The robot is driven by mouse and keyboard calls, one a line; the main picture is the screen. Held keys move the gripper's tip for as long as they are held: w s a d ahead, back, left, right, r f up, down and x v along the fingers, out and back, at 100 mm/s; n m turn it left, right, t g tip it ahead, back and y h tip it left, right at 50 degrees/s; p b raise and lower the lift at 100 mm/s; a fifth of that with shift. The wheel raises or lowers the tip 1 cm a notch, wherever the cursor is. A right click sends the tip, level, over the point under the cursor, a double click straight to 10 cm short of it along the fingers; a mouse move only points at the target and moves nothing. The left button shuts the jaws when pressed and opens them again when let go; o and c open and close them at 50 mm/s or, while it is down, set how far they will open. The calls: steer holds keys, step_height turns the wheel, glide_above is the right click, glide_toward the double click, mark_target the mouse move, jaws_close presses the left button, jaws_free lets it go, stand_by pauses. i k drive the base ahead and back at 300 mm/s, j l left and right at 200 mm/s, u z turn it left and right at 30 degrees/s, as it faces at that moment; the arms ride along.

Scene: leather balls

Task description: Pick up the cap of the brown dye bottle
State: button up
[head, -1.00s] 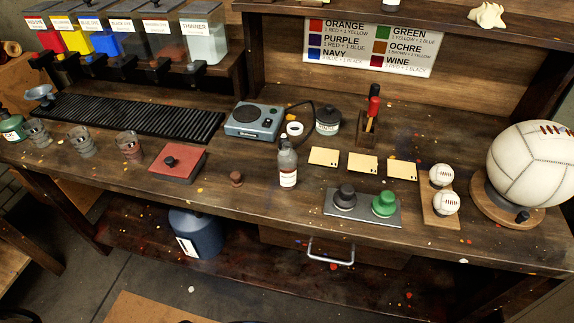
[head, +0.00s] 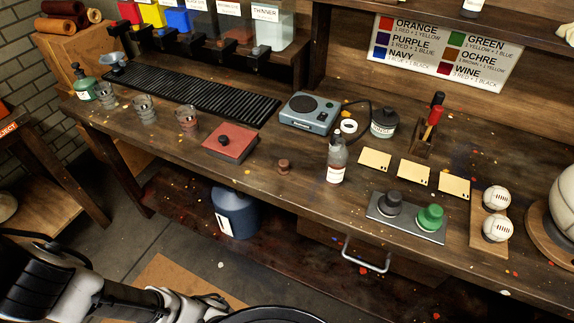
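A small bottle (head: 336,160) with a dark neck and a white label with reddish print stands upright on the bench, right of the middle. The label is too small to read. A small brown knob-shaped piece (head: 284,166), which looks like a cap, sits on the bench top to the left of the bottle, apart from it. Whether the bottle's mouth is open or covered is too small to tell. My arm shows at the lower left, below the bench front; its gripper cannot be made out.
A blue scale (head: 310,112) stands behind. A grey tray with black and green knobs (head: 405,222) and cream cards (head: 414,172) are to the right. Bench top around the brown piece is clear.

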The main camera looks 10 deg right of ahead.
mark_target(283, 170)
steer(key=i+j+z, duration=0.15)
steer(key=z, duration=0.2)
steer(key=i+j+z, duration=0.2)
steer(key=z, duration=0.15)
steer(key=i+j+z, duration=0.15)
steer(key=j+z, duration=0.2)
